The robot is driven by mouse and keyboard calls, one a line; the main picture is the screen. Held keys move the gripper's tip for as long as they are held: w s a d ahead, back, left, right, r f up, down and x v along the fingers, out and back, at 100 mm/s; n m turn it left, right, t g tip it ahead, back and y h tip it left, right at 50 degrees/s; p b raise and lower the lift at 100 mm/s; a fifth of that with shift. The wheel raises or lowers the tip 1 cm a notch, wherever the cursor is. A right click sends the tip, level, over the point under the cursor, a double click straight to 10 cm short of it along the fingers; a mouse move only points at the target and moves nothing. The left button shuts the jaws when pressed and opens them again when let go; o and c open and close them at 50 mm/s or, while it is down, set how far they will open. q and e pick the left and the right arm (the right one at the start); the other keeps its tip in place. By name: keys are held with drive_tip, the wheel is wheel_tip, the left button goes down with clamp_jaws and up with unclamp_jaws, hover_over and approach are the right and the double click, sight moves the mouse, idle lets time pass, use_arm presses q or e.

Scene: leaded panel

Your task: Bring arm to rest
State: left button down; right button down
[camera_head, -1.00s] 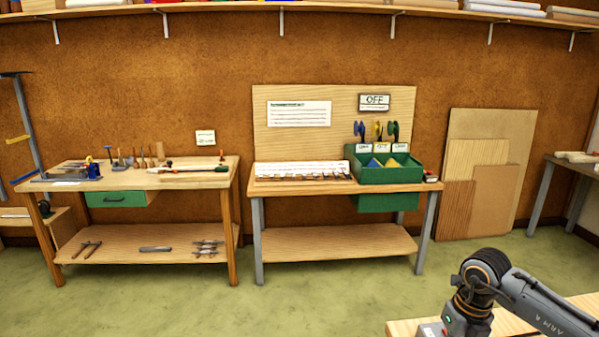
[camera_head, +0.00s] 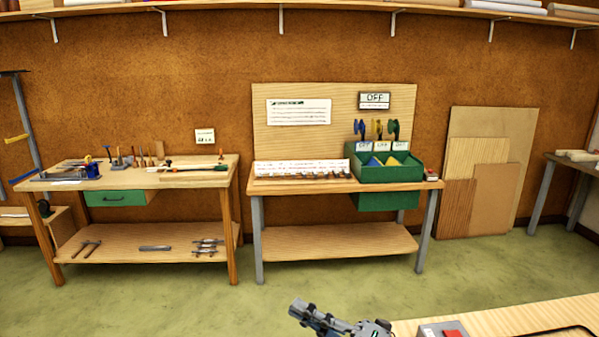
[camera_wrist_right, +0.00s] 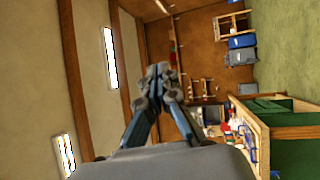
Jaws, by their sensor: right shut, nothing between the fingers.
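My right gripper (camera_head: 300,310) is at the bottom middle of the head view, with its fingers pointing up and left. It is over the green floor, apart from the benches. In the right wrist view its two dark fingers (camera_wrist_right: 160,78) meet at the tips with nothing between them. Most of the right arm is below the frame. My left gripper is not in view.
A pale wooden tabletop (camera_head: 500,318) lies at the lower right, with a grey box (camera_head: 443,330) with a red top on it. Two wooden benches stand along the wall: one with tools (camera_head: 225,180), one with a green bin (camera_head: 385,174). The floor (camera_head: 180,300) between is clear.

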drive_tip(key=w+d+f+m+t+h, duration=0.25)
drive_tip(key=d+m+t+h, duration=0.75)
drive_tip(key=m, duration=0.6)
drive_tip(key=s+d+f+m+g+h, duration=0.3)
drive_tip(key=d+f+m+h, duration=0.1)
drive_tip(key=f+m, duration=0.15)
drive_tip(key=s+d+f+m+g+h, duration=0.25)
drive_tip(key=d+f+m+h, duration=0.2)
drive_tip(key=f, duration=0.25)
drive_tip(key=s+d+f+m+g, duration=0.1)
drive_tip(key=s+f+g, duration=0.55)
drive_tip(key=s, duration=0.45)
drive_tip(key=s+f+m+g, duration=0.1)
drive_tip(key=s+f+g, duration=0.5)
drive_tip(key=s, duration=0.4)
wheel_tip(320, 180, down, 27)
drive_tip(key=s+b, duration=0.1)
drive_tip(key=s+d+f+g+b, duration=0.1)
drive_tip(key=s+d+f, duration=0.2)
drive_tip(key=s+f, duration=1.4)
drive_tip(key=shift+f, duration=0.5)
